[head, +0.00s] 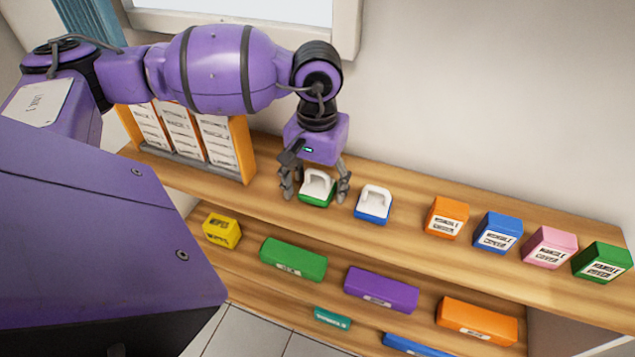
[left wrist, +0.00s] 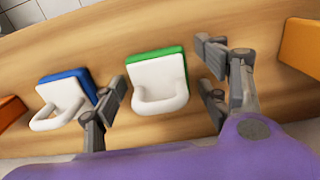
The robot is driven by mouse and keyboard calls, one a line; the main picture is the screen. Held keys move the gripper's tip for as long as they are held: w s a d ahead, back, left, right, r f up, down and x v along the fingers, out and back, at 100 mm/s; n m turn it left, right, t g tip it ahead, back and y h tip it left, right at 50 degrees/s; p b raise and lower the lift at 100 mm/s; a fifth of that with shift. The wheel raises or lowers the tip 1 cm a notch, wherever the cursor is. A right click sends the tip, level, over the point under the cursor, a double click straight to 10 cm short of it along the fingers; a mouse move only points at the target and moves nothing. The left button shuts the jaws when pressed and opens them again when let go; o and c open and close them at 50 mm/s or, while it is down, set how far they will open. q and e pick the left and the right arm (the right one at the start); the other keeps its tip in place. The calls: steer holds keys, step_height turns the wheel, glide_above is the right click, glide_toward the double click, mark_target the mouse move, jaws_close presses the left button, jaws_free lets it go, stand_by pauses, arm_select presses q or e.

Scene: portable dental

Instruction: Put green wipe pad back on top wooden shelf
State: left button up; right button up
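The green wipe pad (head: 318,189) has a green base and a white top with a loop handle. It sits on the top wooden shelf (head: 400,230), just right of the orange-framed rack. My left gripper (head: 316,194) is above it with its fingers spread on either side. In the left wrist view the green wipe pad (left wrist: 159,84) lies between the open fingers (left wrist: 160,95), with a visible gap on the right and a small one on the left. My right gripper is not in view.
A blue wipe pad (head: 373,204) stands close right of the green one. Orange (head: 447,217), blue (head: 497,232), pink (head: 549,247) and green (head: 602,262) boxes line the shelf's right part. The orange-framed rack (head: 240,150) stands left. Several coloured boxes lie on the lower shelf.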

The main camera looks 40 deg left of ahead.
mark_target(318, 171)
arm_select(q)
steer(key=shift+r, duration=0.55)
step_height(318, 171, up, 10)
steer(key=shift+r, duration=0.75)
steer(key=shift+f, duration=0.1)
